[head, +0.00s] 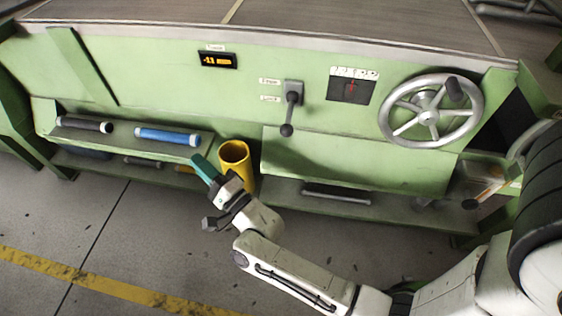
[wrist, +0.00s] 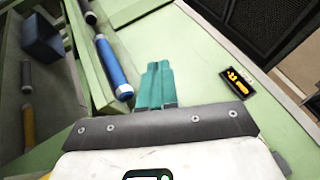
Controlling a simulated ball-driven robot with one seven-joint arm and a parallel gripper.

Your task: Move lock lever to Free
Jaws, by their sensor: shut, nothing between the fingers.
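The lock lever (head: 288,112) is on the green machine's front panel in the head view. Its dark handle hangs down from a grey mount, with its knob lowest. Two small labels sit left of it; the upper seems to read Free and the lower Lock, though the text is small. My gripper (head: 204,168) has teal fingers and is below and left of the lever, in front of the shelf and apart from the lever. In the wrist view my gripper (wrist: 157,72) shows its fingers closed together and empty. The lever is not in the wrist view.
A yellow cup-like container (head: 235,152) stands just right of my gripper. A blue roll (head: 168,136) and a black roll (head: 85,124) lie on the left shelf. A handwheel (head: 430,112) is right of the lever. An orange-lit display (head: 217,60) is upper left.

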